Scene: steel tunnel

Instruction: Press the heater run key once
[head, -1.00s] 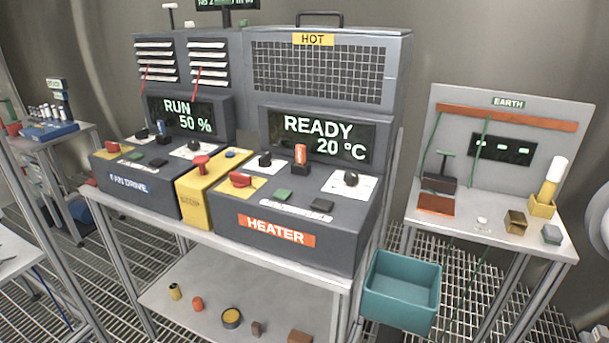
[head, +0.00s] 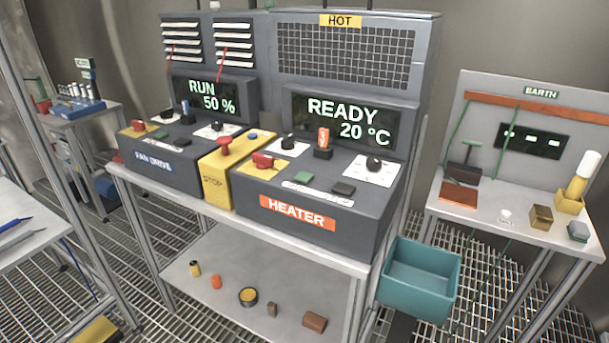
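The heater unit (head: 245,210) is a dark grey console on a steel table, with an orange HEATER label (head: 297,212) on its front. Its display (head: 349,127) reads READY and 20 °C. On its sloped top are a green key (head: 303,177), a dark key (head: 343,188), a red switch (head: 263,160) on a yellow plate, an orange-topped lever (head: 323,141) and a black knob (head: 374,164). The lettering by the keys is too small to read. Neither of my grippers is in view.
The fan drive (head: 160,178) stands left of the heater, its display showing RUN and 50 %. A yellow stop box (head: 217,183) with a red button (head: 224,146) sits between them. A teal bin (head: 420,284) hangs at the table's right, near the EARTH bench (head: 500,225).

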